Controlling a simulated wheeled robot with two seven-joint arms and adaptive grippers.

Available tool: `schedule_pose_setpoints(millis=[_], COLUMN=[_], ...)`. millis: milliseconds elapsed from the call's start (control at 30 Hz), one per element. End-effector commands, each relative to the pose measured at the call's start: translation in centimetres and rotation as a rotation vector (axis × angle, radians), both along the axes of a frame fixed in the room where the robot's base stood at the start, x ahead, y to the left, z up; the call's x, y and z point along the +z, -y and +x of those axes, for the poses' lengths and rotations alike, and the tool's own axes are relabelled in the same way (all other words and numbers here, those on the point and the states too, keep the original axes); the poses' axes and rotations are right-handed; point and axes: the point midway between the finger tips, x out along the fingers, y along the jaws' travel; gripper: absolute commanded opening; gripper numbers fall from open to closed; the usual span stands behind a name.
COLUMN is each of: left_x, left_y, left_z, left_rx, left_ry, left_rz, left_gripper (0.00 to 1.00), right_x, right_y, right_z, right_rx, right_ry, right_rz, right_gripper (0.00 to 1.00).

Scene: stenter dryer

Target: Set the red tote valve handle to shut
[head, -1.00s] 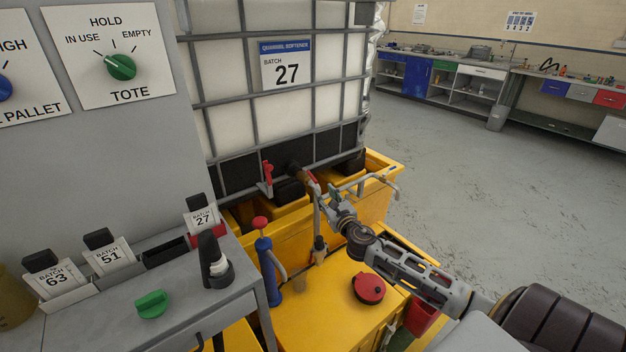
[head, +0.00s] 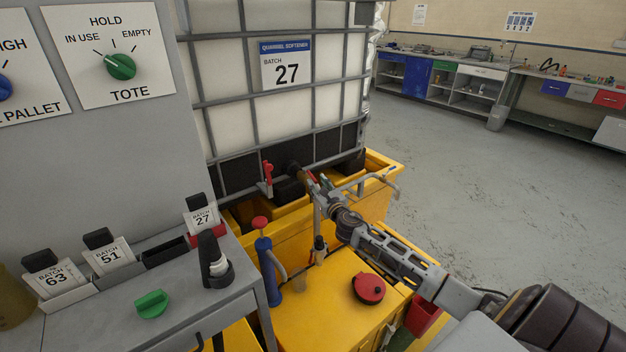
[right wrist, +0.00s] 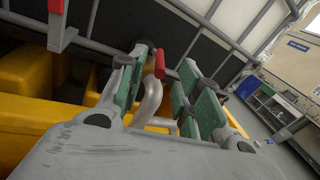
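The red valve handle (head: 311,177) is at the outlet at the foot of the white caged tote (head: 225,116). My right gripper (head: 320,184) is right at it and partly hides it in the head view. In the right wrist view the red handle (right wrist: 160,63) shows between and just beyond the green-padded fingers of the right gripper (right wrist: 166,75). The fingers are apart, and I see no clear contact with the handle. A grey bent pipe (right wrist: 150,103) also runs between them. My left gripper is not in view.
Another red lever (head: 267,172) on a grey bracket stands left of the outlet. A yellow bund (head: 375,205) lies under the tote. A blue pump with a red knob (head: 262,250) and a red cap (head: 369,288) are nearer. Open floor lies to the right.

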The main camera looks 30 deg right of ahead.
Motion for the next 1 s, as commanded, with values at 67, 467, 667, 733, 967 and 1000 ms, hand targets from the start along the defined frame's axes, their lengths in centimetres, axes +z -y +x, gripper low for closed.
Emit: schedule_pose_setpoints(millis=[67,467,667,733,967,1000], left_x=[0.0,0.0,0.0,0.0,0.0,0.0], left_y=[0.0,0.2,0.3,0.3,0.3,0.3], left_z=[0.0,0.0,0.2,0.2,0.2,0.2], left_rx=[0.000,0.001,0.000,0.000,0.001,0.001], left_ry=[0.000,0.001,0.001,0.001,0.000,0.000], left_rz=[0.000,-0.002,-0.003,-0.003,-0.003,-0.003], left_gripper=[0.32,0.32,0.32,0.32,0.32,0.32], right_x=[0.1,0.0,0.0,0.0,0.0,0.0], right_y=[0.1,0.6,0.9,0.9,0.9,0.9], right_z=[0.6,3.3,4.5,4.8,5.2,5.2], right_rx=[-0.001,0.000,-0.001,-0.001,0.001,0.001], right_ry=[0.001,0.001,0.000,0.000,0.000,0.000], right_rz=[0.001,0.002,0.001,0.000,0.000,0.000], right_gripper=[0.34,0.34,0.34,0.34,0.34,0.34])
